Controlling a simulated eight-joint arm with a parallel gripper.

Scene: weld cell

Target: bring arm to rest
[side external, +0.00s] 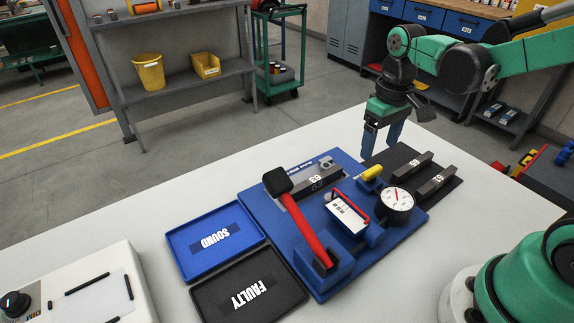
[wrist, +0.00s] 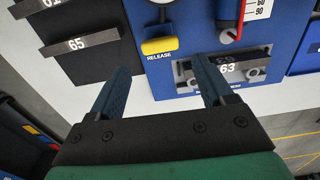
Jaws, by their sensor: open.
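My gripper (side external: 383,137) is open and empty above the far edge of the blue fixture board (side external: 405,222). In the wrist view my gripper (wrist: 165,85) shows its two blue fingers apart, with the white table and the yellow release handle (wrist: 172,46) beyond them. The bar marked 63 (side external: 318,186) lies in the fixture; it also shows in the wrist view (wrist: 255,68) near the right finger. The fixture carries a red-handled lever (side external: 308,222), a round dial gauge (side external: 396,200) and a white scale card (side external: 347,213).
A black mat (side external: 398,152) holds bars marked 65 (side external: 407,166) and 61 (side external: 437,182). A blue SOUND tray (side external: 190,245) and a black FAULTY tray (side external: 213,300) lie left, both empty. A white control box (side external: 75,285) stands at front left. The far left tabletop (side external: 200,190) is clear.

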